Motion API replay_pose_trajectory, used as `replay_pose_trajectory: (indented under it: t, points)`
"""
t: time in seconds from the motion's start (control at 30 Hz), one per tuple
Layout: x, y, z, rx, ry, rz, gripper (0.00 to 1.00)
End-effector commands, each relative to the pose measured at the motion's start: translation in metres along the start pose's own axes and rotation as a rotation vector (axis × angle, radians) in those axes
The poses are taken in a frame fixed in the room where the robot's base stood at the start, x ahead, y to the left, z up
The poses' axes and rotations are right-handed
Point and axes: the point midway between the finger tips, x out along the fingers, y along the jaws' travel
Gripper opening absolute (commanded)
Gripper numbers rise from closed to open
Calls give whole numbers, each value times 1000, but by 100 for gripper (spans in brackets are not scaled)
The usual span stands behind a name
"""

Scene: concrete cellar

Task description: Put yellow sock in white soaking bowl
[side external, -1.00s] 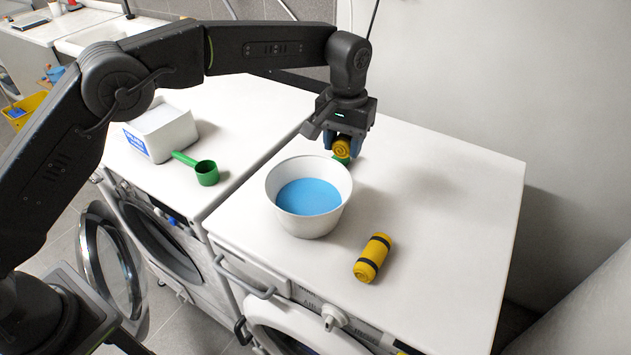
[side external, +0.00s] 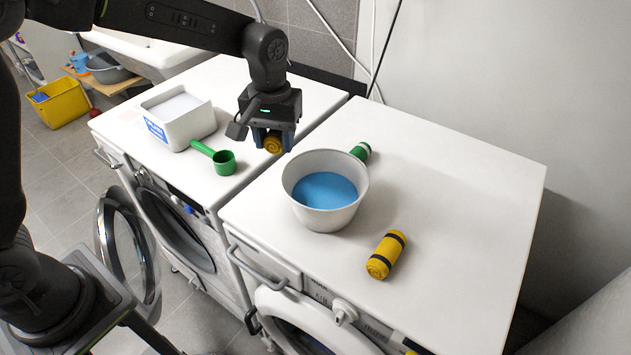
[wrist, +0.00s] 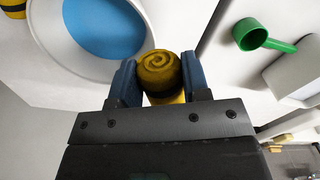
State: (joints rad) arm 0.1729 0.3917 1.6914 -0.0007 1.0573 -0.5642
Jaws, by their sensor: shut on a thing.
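My gripper (side external: 273,139) is shut on a yellow rolled sock (side external: 272,146), held in the air to the left of the bowl, near the seam between the two machines. In the wrist view the sock's spiral end (wrist: 157,68) shows between the blue fingers. The white soaking bowl (side external: 293,196) stands upright on the right machine with blue liquid in it; it also shows at the upper left of the wrist view (wrist: 52,55). A second yellow roll with dark bands (side external: 386,255) lies right of the bowl.
A green roll (side external: 361,151) lies behind the bowl. A green scoop (side external: 224,162) and a white box of powder (side external: 185,125) stand on the left machine (side external: 135,150). The right part of the right machine's top (side external: 460,220) is clear.

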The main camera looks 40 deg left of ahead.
Motion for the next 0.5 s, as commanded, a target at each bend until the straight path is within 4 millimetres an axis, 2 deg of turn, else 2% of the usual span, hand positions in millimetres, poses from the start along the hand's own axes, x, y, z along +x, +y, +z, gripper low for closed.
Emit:
replay_pose_trajectory:
  t: [0.1, 0.3, 0.5]
  points:
    - [17, 27, 8, 6, -2, -2, 20]
    - [39, 62, 18, 3, -1, -1, 20]
    - [47, 74, 21, 0, -1, -1, 20]
